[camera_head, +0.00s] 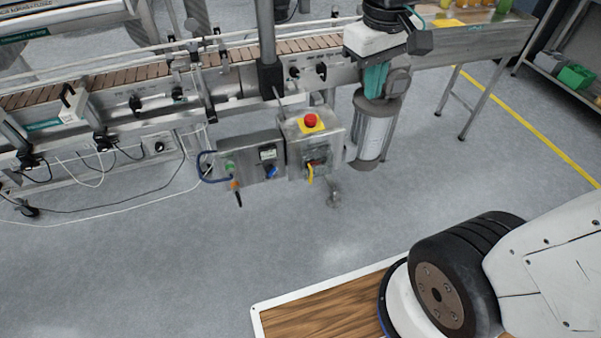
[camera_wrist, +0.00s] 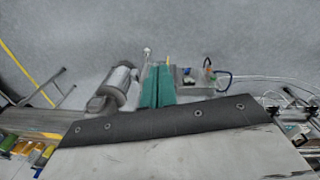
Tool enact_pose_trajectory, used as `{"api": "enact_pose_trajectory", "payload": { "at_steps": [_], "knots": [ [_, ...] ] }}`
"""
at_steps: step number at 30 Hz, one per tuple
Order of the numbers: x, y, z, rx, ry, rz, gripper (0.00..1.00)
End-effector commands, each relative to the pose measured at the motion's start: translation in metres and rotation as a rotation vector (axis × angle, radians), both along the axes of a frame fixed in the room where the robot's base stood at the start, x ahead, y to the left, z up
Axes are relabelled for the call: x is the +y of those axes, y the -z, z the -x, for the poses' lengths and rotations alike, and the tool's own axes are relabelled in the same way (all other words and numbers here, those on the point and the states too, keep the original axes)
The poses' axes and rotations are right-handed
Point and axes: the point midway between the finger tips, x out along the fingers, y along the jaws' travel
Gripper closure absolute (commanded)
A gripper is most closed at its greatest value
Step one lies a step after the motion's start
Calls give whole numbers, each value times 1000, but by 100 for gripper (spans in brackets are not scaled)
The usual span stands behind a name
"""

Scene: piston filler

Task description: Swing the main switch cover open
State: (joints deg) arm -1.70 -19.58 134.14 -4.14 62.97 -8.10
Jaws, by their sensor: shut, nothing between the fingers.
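The control box (camera_head: 296,130) hangs below the conveyor, with a red stop button (camera_head: 310,120) on a yellow plate on top. The main switch (camera_head: 313,164) appears on its front, with a yellow piece (camera_head: 310,174) hanging below. A dark, partly see-through patch there may be the cover; its edges and whether it is shut are too small to tell. My gripper (camera_head: 374,88) is above and right of the box, apart from it, its teal fingers pointing down. In the wrist view my gripper (camera_wrist: 157,86) shows both fingers together and empty, partly hiding the box.
A grey cylindrical motor (camera_head: 374,128) stands close below my gripper, right of the box. A second panel (camera_head: 243,158) with knobs and a blue cable adjoins the box's left side. The conveyor (camera_head: 150,75) runs behind. The floor in front is clear.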

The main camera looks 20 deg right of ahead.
Motion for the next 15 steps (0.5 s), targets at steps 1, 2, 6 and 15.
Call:
{"api": "enact_pose_trajectory", "payload": {
  "at_steps": [1, 2, 6, 15],
  "knots": [
    [1, 10, -23, 22, -33, 10, 100],
    [2, 15, -36, 29, -55, 16, 100],
    [6, 46, -94, 65, -154, 42, 100],
    [19, 158, -202, 147, -377, 82, 100]
  ]
}}
